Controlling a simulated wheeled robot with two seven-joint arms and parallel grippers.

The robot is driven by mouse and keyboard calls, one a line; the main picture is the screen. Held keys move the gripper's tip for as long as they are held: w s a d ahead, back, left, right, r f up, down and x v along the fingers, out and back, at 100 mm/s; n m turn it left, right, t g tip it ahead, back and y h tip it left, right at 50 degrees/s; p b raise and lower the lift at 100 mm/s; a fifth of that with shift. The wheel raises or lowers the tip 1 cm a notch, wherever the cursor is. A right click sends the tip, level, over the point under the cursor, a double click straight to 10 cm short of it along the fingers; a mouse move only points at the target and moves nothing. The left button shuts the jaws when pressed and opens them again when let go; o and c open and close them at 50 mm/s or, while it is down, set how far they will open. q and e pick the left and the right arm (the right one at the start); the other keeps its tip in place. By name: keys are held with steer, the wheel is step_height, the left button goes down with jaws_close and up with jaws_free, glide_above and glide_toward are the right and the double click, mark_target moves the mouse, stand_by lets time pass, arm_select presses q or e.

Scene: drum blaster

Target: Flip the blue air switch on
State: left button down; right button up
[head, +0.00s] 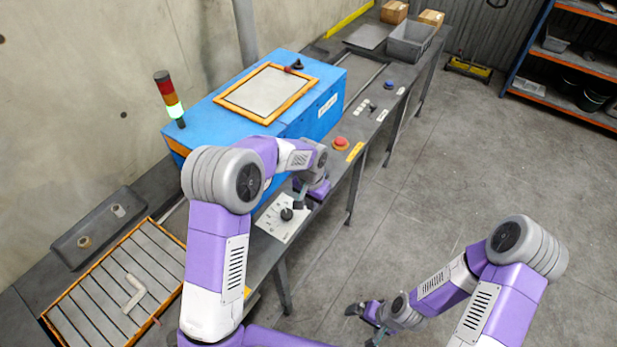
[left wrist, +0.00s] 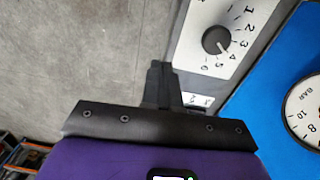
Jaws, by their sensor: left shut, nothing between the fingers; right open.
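A small round blue control (head: 388,85) sits on the bench top past the blue machine; I cannot tell whether it is the air switch. A small black lever-like control (head: 372,107) stands nearer on the same ledge. My left gripper (head: 299,203) is shut and empty beside a white dial plate (head: 280,218) with a black knob. In the left wrist view its fingers (left wrist: 158,75) point along the bench edge, left of the numbered dial plate (left wrist: 222,35). My right gripper (head: 362,325) is open and empty over the floor, away from the bench.
The blue machine (head: 200,118) fills the bench middle, with a signal tower (head: 169,97) lit green. A red button (head: 340,143) sits on the front ledge. A gauge (left wrist: 306,110) shows in the left wrist view. A grey bin (head: 411,42) stands far back.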

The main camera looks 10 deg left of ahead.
arm_select(q)
steer(key=s+d+f+n+h, duration=0.1)
steer(key=s+f+n+h, duration=0.1)
steer(key=s+f, duration=0.7)
steer(key=s+d+f+n+h, duration=0.1)
steer(key=s+f+n, duration=0.3)
steer(key=s+f, duration=0.4)
steer(key=s, duration=0.7)
steer(key=shift+d+f+t+h, duration=0.2)
steer(key=shift+f+t+h, duration=0.1)
steer(key=shift+f+h, duration=0.1)
